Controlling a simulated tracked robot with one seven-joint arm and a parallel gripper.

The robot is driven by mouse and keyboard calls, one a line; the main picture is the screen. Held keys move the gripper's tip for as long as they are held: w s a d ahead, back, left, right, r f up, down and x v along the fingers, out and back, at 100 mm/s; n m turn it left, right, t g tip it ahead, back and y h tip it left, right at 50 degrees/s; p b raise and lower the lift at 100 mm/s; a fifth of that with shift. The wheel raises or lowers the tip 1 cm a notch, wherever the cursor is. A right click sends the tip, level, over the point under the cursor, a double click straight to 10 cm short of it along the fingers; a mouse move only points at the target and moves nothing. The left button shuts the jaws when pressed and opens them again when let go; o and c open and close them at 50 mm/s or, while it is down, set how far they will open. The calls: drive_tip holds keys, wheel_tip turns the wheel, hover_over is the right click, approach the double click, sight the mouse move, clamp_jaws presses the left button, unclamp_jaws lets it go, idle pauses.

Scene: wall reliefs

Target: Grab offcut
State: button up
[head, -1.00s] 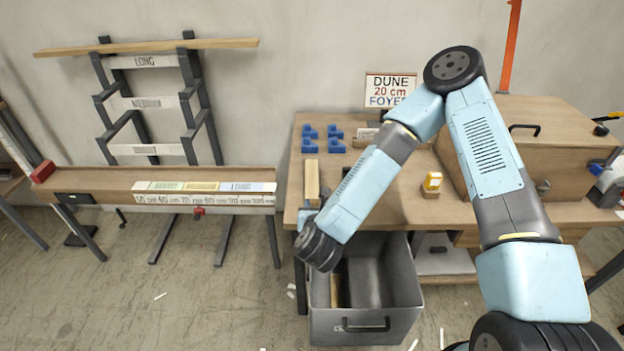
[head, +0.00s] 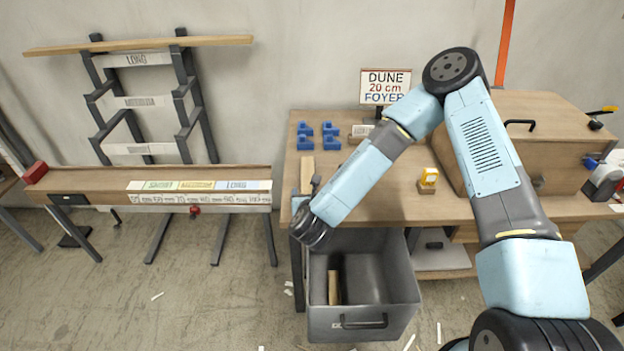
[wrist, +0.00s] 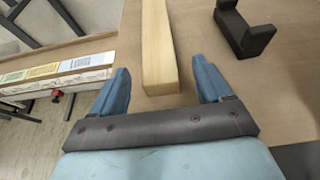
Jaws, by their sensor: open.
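A pale wooden offcut (head: 307,172) lies on the left end of the workbench, lengthwise away from me. In the wrist view the same offcut (wrist: 158,45) runs from the top edge down between my fingers. My gripper (wrist: 161,67) is open, with one blue finger on each side of the offcut's near end. Gaps show on both sides, and neither finger appears to touch it. In the head view my own wrist mostly hides the gripper. Another wooden piece (head: 333,287) is in the grey bin below.
Blue blocks (head: 318,135) stand behind the offcut on the bench (head: 395,205). A dark bracket (wrist: 245,30) is right of the offcut. The grey bin (head: 362,325) is below the bench edge. A measuring rail (head: 100,185) is at left, and a sign (head: 385,86) stands behind.

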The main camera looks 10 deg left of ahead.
sight(308, 188)
drive_tip(key=shift+x, duration=2.75)
drive_tip(key=shift+a, duration=0.1)
drive_tip(key=shift+c, duration=0.2)
drive_tip(key=c, duration=1.1)
